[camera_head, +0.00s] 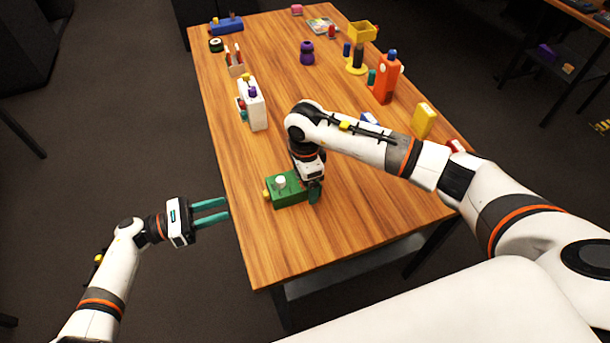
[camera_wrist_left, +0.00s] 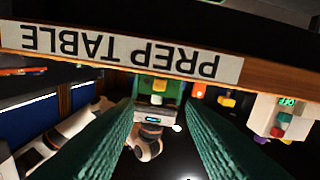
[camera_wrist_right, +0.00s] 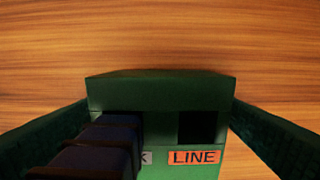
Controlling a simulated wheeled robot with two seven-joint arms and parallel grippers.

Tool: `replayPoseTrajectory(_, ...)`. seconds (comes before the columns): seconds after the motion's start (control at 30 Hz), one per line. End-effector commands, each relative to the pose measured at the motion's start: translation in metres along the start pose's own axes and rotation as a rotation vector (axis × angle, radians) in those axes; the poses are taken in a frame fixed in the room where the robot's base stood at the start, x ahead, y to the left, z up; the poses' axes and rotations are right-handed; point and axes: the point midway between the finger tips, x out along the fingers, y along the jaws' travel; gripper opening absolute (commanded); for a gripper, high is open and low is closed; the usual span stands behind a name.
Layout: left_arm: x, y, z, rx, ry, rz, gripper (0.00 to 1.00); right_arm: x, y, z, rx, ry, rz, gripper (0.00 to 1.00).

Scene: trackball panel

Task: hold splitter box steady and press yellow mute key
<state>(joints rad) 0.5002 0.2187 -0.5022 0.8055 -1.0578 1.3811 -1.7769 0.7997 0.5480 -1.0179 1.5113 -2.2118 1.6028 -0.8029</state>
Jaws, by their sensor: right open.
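The green splitter box (camera_head: 291,192) lies on the table near its front left. It has a white round knob (camera_head: 281,182) on top and a yellow key (camera_head: 266,194) on its left side. In the right wrist view the box (camera_wrist_right: 160,92) shows a LINE label and dark blocks beside a dark square opening. My right gripper (camera_head: 312,190) is over the box's right end, its fingers open on either side of it; contact is unclear. My left gripper (camera_head: 212,210) is open and empty, just off the table's left edge, pointing toward the yellow key's side.
A white box with coloured knobs (camera_head: 254,108) stands behind the green box. An orange bottle-like unit (camera_head: 385,80) and a yellow block (camera_head: 424,120) are at the right. A PREP TABLE sign (camera_wrist_left: 120,52) is on the table edge. The wood left of and before the box is clear.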

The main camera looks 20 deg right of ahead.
Motion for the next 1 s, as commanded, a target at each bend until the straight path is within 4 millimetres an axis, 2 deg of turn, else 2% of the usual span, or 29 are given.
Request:
replayPoseTrajectory(0.03,0.0,0.0,0.0,0.0,0.0,0.0,0.36,-0.0001,0.0,0.0,0.0,0.0,0.0,0.89)
replayPoseTrajectory(0.3,0.0,0.0,0.0001,0.0,0.0,0.0,0.36,-0.0003,0.0,0.0001,0.0,0.0,0.0,0.45)
replayPoseTrajectory(0.37,0.0,0.0,0.0,0.0,0.0,0.0,0.35,-0.0004,0.0,0.0001,0.0,0.0,0.0,0.38)
replayPoseTrajectory(0.5,-0.0001,0.0,0.0,0.0,0.0,0.0,0.12,-0.0005,0.0001,0.0001,0.0,0.0,0.0,0.38)
replayPoseTrajectory(0.6,0.0,0.0,0.0,0.0,0.0,0.0,0.0,-0.0005,0.0001,0.0002,0.0,0.0,0.0,0.38)
replayPoseTrajectory(1.0,-0.0001,0.0,0.0,0.0,0.0,0.0,0.0,-0.0007,0.0002,0.0002,0.0,0.0,0.001,0.38)
